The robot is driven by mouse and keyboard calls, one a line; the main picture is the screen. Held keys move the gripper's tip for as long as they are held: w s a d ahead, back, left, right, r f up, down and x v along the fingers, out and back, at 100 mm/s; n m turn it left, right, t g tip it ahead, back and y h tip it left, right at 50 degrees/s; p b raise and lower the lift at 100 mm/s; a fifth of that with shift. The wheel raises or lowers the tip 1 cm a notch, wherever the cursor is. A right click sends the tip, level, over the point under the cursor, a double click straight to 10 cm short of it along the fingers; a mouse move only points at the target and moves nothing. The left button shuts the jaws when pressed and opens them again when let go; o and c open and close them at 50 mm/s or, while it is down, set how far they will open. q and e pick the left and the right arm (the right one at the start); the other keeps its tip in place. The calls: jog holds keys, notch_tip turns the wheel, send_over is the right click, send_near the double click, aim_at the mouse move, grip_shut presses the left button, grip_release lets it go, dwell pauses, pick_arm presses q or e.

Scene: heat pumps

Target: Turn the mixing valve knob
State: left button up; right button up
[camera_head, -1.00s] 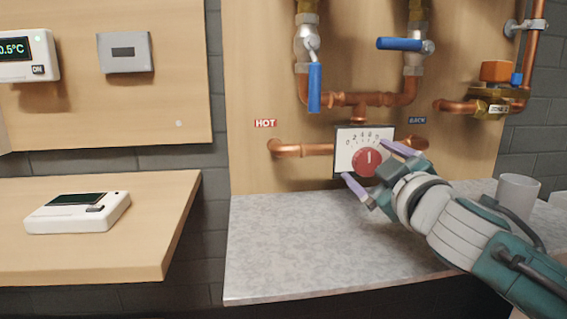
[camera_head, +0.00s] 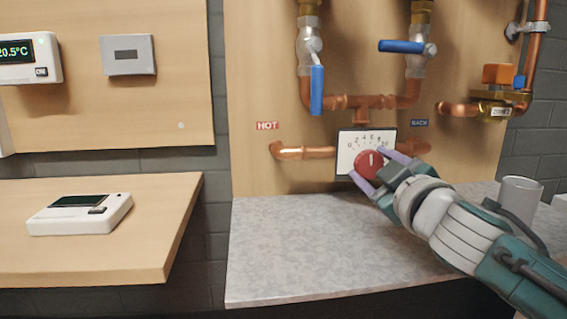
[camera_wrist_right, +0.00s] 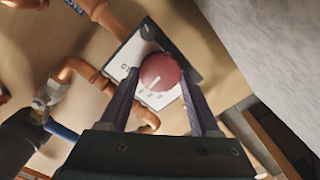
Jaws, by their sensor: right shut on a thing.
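The mixing valve knob (camera_head: 369,164) is round and red with a white pointer line. It sits on a white scale plate (camera_head: 346,152) with numbers, between the HOT and BACK labels. The pointer stands about upright in the head view. My right gripper (camera_head: 370,170) has its purple fingers on either side of the knob and is shut on it. The right wrist view shows the knob (camera_wrist_right: 160,72) between the two fingers (camera_wrist_right: 160,90). Part of the knob's rim is hidden by the fingers in the head view. My left gripper is not in view.
Copper pipes (camera_head: 305,152) run beside and above the plate. Two blue lever handles (camera_head: 317,90) (camera_head: 400,45) are higher up. A white device (camera_head: 80,213) lies on the left shelf.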

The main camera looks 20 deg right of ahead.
jog(key=n, duration=0.4)
jog(key=shift+f, duration=0.1)
jog(key=o, duration=1.4)
jog(key=v, duration=1)
jog(key=shift+a+p, duration=0.1)
jog(key=shift+p, duration=0.25)
jog(key=shift+w, duration=0.1)
